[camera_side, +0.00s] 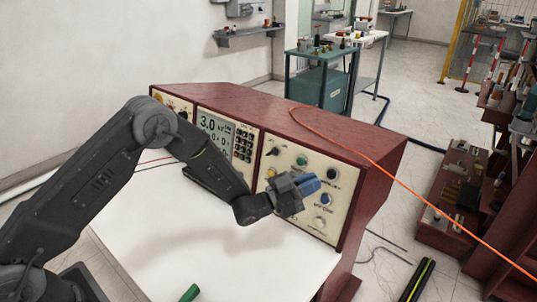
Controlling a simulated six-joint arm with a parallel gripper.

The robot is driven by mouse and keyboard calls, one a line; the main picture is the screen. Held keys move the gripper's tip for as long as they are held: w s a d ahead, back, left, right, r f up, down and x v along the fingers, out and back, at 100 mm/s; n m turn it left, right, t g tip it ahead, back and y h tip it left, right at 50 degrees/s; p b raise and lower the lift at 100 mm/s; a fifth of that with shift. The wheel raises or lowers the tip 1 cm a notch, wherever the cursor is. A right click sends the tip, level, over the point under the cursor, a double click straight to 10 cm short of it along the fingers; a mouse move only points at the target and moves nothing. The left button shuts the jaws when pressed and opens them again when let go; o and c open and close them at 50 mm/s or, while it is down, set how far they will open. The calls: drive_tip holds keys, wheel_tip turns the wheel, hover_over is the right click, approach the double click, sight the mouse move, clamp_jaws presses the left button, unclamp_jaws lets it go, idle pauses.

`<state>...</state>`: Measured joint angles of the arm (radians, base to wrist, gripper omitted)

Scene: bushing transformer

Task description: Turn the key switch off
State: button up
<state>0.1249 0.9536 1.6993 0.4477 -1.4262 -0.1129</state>
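The control panel (338,232) is the cream right-hand face of a dark red console. It carries a black selector (272,151), a green button (301,160), a black knob (332,173), a blue button (326,199) and a small silver fitting (320,224) low down. I cannot tell which of these is the key switch. My gripper (312,184), grey with blue fingertips, is in front of the panel's middle and hides part of it. Contact with the panel and the finger gap cannot be made out.
A display (214,128) reading about 3.0 and a keypad (243,145) sit left of the panel. A white worktop (200,245) lies below. An orange cable (400,180) runs over the console to the lower right. A green cylinder (189,293) is at the front.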

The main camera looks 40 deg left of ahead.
drive_tip(key=o, duration=0.4)
drive_tip(key=a+y, duration=0.1)
drive_tip(key=a, duration=0.3)
drive_tip(key=s+a+m+y, duration=0.1)
drive_tip(key=a+y, duration=0.1)
drive_tip(key=a, duration=0.3)
drive_tip(key=s+a+f+y, duration=0.1)
drive_tip(key=a+y, duration=0.1)
drive_tip(key=a, duration=0.3)
drive_tip(key=shift+s+m, duration=0.15)
drive_tip(key=shift+m, duration=0.15)
drive_tip(key=m+y, duration=0.2)
drive_tip(key=y, duration=0.1)
approach(269, 154)
drive_tip(key=x, duration=1.1)
drive_tip(key=shift+c, duration=0.4)
clamp_jaws()
